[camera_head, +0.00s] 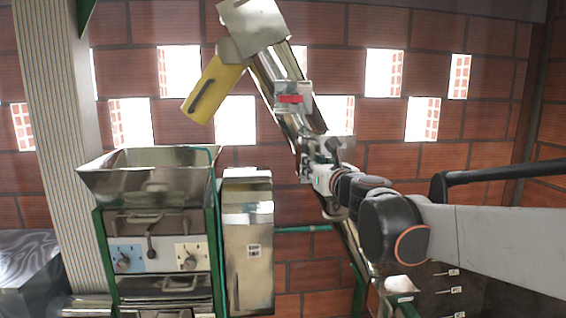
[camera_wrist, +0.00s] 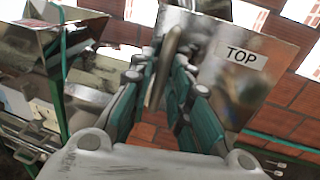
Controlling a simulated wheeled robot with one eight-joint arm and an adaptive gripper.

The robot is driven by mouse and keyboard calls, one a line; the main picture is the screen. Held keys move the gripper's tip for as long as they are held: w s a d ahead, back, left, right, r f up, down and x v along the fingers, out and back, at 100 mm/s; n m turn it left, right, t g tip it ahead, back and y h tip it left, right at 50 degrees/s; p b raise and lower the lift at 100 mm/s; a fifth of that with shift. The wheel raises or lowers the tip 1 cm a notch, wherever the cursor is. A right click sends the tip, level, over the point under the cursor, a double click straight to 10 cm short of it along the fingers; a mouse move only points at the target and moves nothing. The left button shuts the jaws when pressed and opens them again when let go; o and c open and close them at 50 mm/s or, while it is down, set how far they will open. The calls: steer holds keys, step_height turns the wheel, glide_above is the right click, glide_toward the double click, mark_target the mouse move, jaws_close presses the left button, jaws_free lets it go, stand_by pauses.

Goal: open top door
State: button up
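In the wrist view a shiny metal door (camera_wrist: 248,82) carries a white label reading TOP. A rounded metal handle (camera_wrist: 172,48) stands out from its left part. My gripper (camera_wrist: 160,78) points at the handle, with its two green-padded fingers apart. The handle shows in the gap between the fingertips, with no clear contact on either side. In the head view my gripper (camera_head: 316,158) is at the slanted metal elevator tube (camera_head: 270,72), below a red part (camera_head: 290,99). There my gripper and wrist hide most of the door area.
A pulper with a metal hopper (camera_head: 150,180) and a panel of knobs (camera_head: 158,257) stands at left. A metal box (camera_head: 248,235) stands beside it. A yellow spout (camera_head: 213,90) hangs from the elevator's top. A brick wall (camera_head: 400,165) with openings is behind.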

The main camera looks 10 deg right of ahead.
steer(key=shift+w, duration=0.25)
jaws_close()
steer(key=shift+s, duration=0.1)
steer(key=s+d+n+g+y+b, duration=0.3)
steer(key=s+d+n+g+y, duration=0.1)
steer(key=d, duration=0.3)
steer(key=s+d+n+g+y+b, duration=0.3)
steer(key=s+d+n+g+y, duration=0.1)
steer(key=d+y, duration=0.3)
steer(key=shift+s+d+n, duration=0.4)
steer(key=shift+d+n, duration=0.15)
steer(key=shift+n, duration=0.05)
steer(key=shift+f, duration=0.1)
